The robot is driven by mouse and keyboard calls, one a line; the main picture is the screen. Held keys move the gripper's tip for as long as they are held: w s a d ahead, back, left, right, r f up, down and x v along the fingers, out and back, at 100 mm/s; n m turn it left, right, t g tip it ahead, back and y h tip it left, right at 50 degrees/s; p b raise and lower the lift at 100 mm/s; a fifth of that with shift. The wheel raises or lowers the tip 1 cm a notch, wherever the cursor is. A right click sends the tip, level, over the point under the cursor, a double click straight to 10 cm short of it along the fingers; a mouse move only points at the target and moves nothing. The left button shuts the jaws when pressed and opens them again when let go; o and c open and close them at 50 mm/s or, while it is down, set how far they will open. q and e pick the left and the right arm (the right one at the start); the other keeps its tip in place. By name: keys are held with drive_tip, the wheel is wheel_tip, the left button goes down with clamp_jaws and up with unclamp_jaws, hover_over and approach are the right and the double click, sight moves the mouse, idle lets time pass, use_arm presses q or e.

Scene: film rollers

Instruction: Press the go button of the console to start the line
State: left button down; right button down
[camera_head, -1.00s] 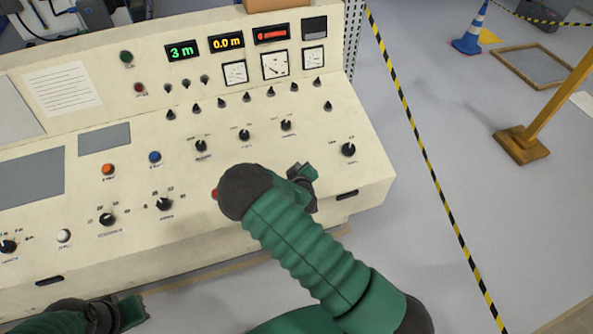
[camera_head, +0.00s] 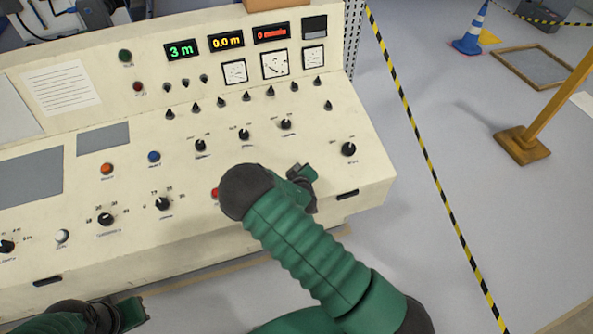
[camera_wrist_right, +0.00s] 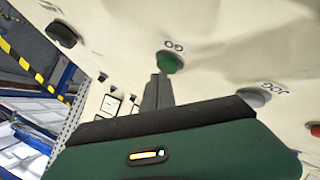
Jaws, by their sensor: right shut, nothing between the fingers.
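The cream console (camera_head: 300,222) fills the left and middle of the head view. The green go button (camera_wrist_right: 169,63), labelled GO, shows in the right wrist view, just past the tip of my right gripper (camera_wrist_right: 158,82). The gripper is shut and empty. Its tip looks very near the button; I cannot tell whether they touch. In the head view, my right gripper (camera_head: 303,178) is over the front right of the console, and the go button is hidden there. My left gripper (camera_head: 132,312) is low at the left, in front of the console; its fingers are unclear.
A grey button labelled JOG (camera_wrist_right: 255,96) and a red button (camera_wrist_right: 315,130) sit near the go button. A dark knob (camera_head: 348,149) stands behind my right gripper. Displays (camera_head: 226,42) light the upper panel. Striped tape (camera_head: 425,155) runs along the floor at the right.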

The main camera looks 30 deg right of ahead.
drive_tip(key=shift+f+b, duration=0.3)
drive_tip(key=shift+f, duration=0.1)
idle(0.5)
drive_tip(key=shift+s+r+p, duration=0.15)
drive_tip(key=shift+r+p, duration=0.55)
drive_tip(key=shift+r, duration=0.15)
drive_tip(key=shift+r, duration=0.1)
drive_tip(key=r+p, duration=0.2)
drive_tip(key=s+r+p, duration=0.1)
drive_tip(key=r+p, duration=0.1)
drive_tip(key=shift+a+r, duration=0.1)
drive_tip(key=shift+r, duration=0.25)
drive_tip(key=shift+s, duration=0.1)
